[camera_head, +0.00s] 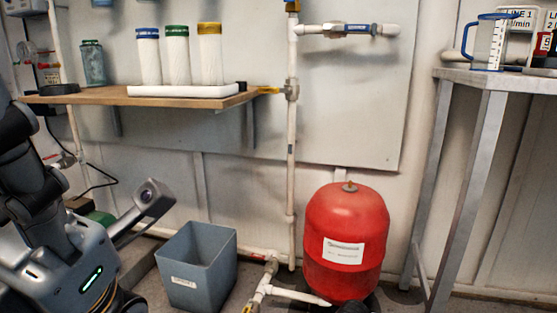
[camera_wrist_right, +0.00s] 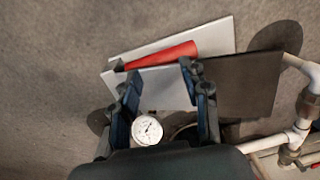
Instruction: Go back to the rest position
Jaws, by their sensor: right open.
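My right gripper (camera_wrist_right: 160,78) shows in the right wrist view with its two dark fingers spread apart and nothing clamped between the tips. Beyond the tips, a red tapered object (camera_wrist_right: 165,55) with a dark end lies across pale grey panels. A round white dial gauge (camera_wrist_right: 146,130) shows between the finger bases; I cannot tell how far below them it is. In the head view, part of my own arm and body fills the lower left. I cannot make out my left gripper there.
A grey open bin (camera_head: 196,266) and a red tank (camera_head: 346,220) stand on the floor by white pipes (camera_head: 291,180). A metal table (camera_head: 500,82) with a clear jug (camera_head: 488,42) stands right. Pipes (camera_wrist_right: 297,135) edge the wrist view.

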